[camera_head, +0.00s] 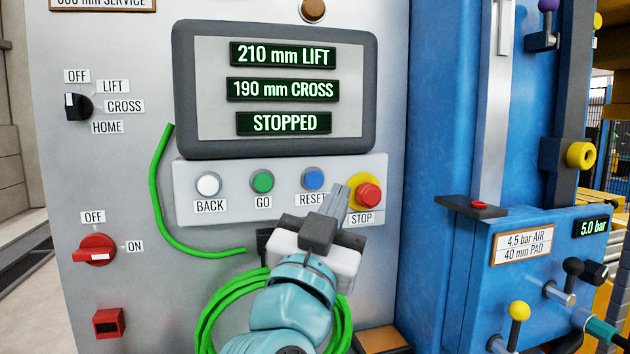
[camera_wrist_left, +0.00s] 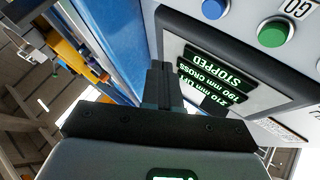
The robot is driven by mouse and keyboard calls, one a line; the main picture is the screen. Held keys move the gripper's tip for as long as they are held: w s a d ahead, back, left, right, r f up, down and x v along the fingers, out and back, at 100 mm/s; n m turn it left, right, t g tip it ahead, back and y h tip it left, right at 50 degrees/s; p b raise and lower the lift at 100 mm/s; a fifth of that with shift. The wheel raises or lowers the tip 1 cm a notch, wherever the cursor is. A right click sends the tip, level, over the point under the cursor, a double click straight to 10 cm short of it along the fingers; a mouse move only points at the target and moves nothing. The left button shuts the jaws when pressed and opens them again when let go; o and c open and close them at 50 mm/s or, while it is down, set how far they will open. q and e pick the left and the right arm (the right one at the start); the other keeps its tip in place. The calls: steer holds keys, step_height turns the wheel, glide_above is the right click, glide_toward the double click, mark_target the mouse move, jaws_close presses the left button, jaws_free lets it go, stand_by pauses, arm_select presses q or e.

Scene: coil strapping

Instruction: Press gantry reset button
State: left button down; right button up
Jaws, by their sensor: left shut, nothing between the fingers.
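The blue RESET button (camera_head: 314,179) sits on a light button strip (camera_head: 235,183) below the display. It also shows at the top edge of the left wrist view (camera_wrist_left: 214,8). My left gripper (camera_head: 341,196) is shut and empty, its fingertips just right of and below the RESET button in the picture, between it and the red STOP button (camera_head: 367,195). The fingers cover part of the RESET label. Contact with the panel cannot be told. In the left wrist view the shut fingers (camera_wrist_left: 158,68) show in front of the display. My right gripper is not in view.
The display (camera_head: 283,89) reads 210 mm LIFT, 190 mm CROSS, STOPPED. The white BACK button (camera_head: 208,184) and green GO button (camera_head: 262,181) lie left of RESET. Switches (camera_head: 78,107) are on the left, a green cable (camera_head: 160,205) loops below, and a blue machine (camera_head: 445,150) stands right.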

mark_target(314, 188)
arm_select(q)
steer(key=shift+w+a+p, duration=0.35)
steer(key=shift+w+a, duration=0.1)
steer(key=shift+w, duration=0.95)
steer(key=shift+w+a+p, duration=0.35)
steer(key=shift+w+a, duration=0.1)
steer(key=shift+w, duration=0.95)
steer(key=shift+w+a+p, duration=0.35)
steer(key=shift+w+a, duration=0.1)
steer(key=shift+w, duration=0.95)
steer(key=shift+w+f, duration=0.1)
steer(key=shift+w+a, duration=0.1)
steer(key=shift+w, duration=0.25)
steer(key=shift+w+a, duration=0.15)
steer(key=shift+w, duration=0.25)
steer(key=shift+s+d+b, duration=0.3)
steer(key=shift+s+b, duration=0.35)
steer(key=shift+s, duration=0.2)
